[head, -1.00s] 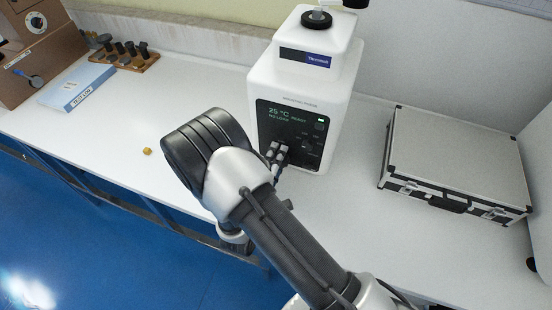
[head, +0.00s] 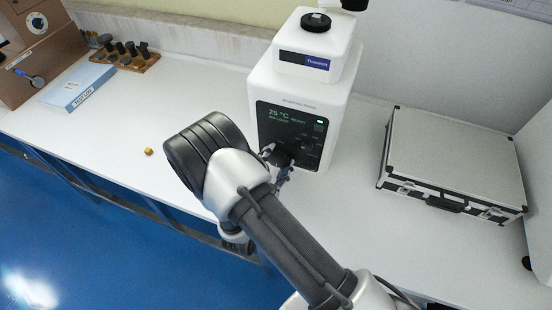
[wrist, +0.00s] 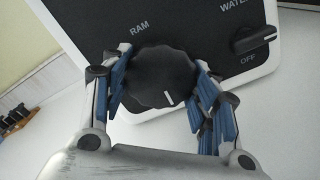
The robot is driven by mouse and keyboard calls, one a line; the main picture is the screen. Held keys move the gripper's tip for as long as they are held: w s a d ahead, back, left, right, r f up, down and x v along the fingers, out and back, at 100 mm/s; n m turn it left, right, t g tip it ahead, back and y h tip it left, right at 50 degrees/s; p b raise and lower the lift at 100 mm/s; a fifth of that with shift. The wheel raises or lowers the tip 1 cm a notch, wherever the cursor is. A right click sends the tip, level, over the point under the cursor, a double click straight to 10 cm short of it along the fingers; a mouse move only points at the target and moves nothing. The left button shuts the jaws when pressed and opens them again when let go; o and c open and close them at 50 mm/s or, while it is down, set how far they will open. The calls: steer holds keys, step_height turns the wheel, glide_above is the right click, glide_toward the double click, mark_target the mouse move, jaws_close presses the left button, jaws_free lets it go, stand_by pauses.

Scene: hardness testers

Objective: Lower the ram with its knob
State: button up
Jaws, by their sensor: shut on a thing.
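The black, scalloped RAM knob (wrist: 160,82) with a white pointer line sits on the dark front panel, under the word RAM in the wrist view. My gripper (wrist: 162,76) is shut on it, with blue-padded fingers at its left and right sides. The pointer line points down in that view. In the head view my gripper (head: 277,160) is at the lower front of the white tester (head: 292,92), and my wrist partly hides the panel. The ram itself is not clearly visible.
A WATER knob (wrist: 256,38) marked OFF sits right of the RAM knob. A silver case (head: 455,155) stands right of the tester. The bench between is clear.

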steer(key=n+p, duration=0.1)
steer(key=n, duration=0.3)
steer(key=shift+n, duration=0.3)
steer(key=n+p, duration=0.1)
steer(key=n, duration=0.3)
steer(key=shift+d+n, duration=0.1)
steer(key=shift+n, duration=0.2)
steer(key=n+p, duration=0.1)
steer(key=n, duration=0.3)
steer(key=shift+d+n, duration=0.1)
steer(key=shift+n, duration=0.2)
steer(key=n+p, duration=0.1)
steer(key=n, duration=0.2)
steer(key=shift+r+n, duration=0.1)
steer(key=shift+n, duration=0.2)
steer(key=n+p, duration=0.1)
steer(key=n, duration=0.3)
steer(key=shift+s+n, duration=0.1)
steer(key=shift+n, duration=0.2)
steer(key=n, duration=0.4)
steer(key=shift+r+p, duration=0.1)
steer(key=shift+p, duration=0.25)
steer(key=n, duration=0.4)
steer(key=shift+n+p, duration=0.3)
steer(key=shift+n, duration=0.1)
steer(key=shift+r+n, duration=0.1)
steer(key=shift+n, duration=1.9)
